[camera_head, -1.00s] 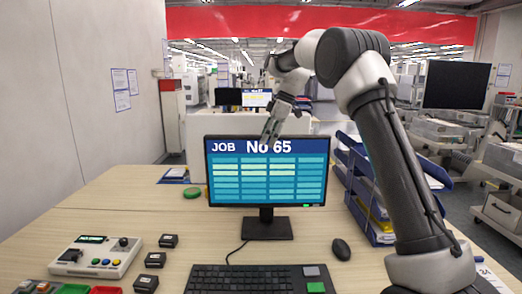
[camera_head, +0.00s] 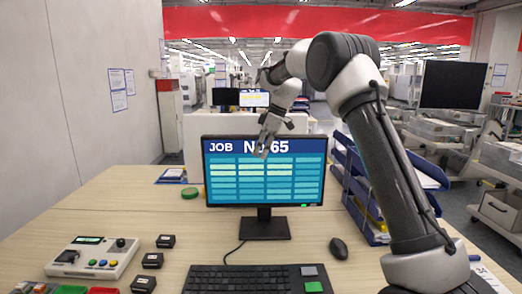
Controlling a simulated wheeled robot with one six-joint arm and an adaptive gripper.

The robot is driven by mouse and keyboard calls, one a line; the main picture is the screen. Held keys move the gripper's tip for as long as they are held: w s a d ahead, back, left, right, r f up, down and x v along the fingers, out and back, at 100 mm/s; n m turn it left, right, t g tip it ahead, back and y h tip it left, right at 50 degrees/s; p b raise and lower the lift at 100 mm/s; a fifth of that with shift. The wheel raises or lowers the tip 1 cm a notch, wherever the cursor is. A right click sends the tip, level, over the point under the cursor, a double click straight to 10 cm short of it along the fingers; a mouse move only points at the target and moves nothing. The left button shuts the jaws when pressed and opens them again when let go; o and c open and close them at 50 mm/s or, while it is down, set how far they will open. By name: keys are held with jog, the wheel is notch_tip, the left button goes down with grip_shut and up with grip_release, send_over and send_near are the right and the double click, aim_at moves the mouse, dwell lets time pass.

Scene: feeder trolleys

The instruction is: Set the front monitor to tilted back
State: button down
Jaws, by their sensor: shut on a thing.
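The front monitor (camera_head: 265,187) stands on its black stand on the desk, its lit screen reading "JOB No 65" and facing me. It looks close to upright; its exact tilt is hard to judge from the front. My gripper (camera_head: 263,151) is at the top edge of the monitor, a little right of the label JOB. Its visible fingertips overlap the blue header and cover part of "No". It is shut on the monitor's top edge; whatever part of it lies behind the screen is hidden.
A keyboard (camera_head: 240,279) and mouse (camera_head: 339,248) lie in front of the monitor. Blue paper trays (camera_head: 362,203) stand close on its right. A control box (camera_head: 92,258) and small black blocks are at left. A green disc (camera_head: 190,193) lies left of the screen.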

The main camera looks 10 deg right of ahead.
jog(key=shift+w+d+r, duration=0.15)
jog(key=shift+w+r, duration=0.05)
jog(key=shift+w, duration=0.25)
jog(key=shift+w+d+r, duration=0.1)
jog(key=shift+w+r, duration=0.05)
jog(key=shift+w, duration=0.35)
jog(key=c, duration=2.2)
grip_release()
jog(key=shift+w+d, duration=0.2)
jog(key=shift+w, duration=0.3)
jog(key=shift+w+f, duration=0.1)
jog(key=shift+f, duration=0.1)
jog(key=o, duration=1)
jog(key=shift+o, duration=0.6)
jog(key=shift+f, duration=0.15)
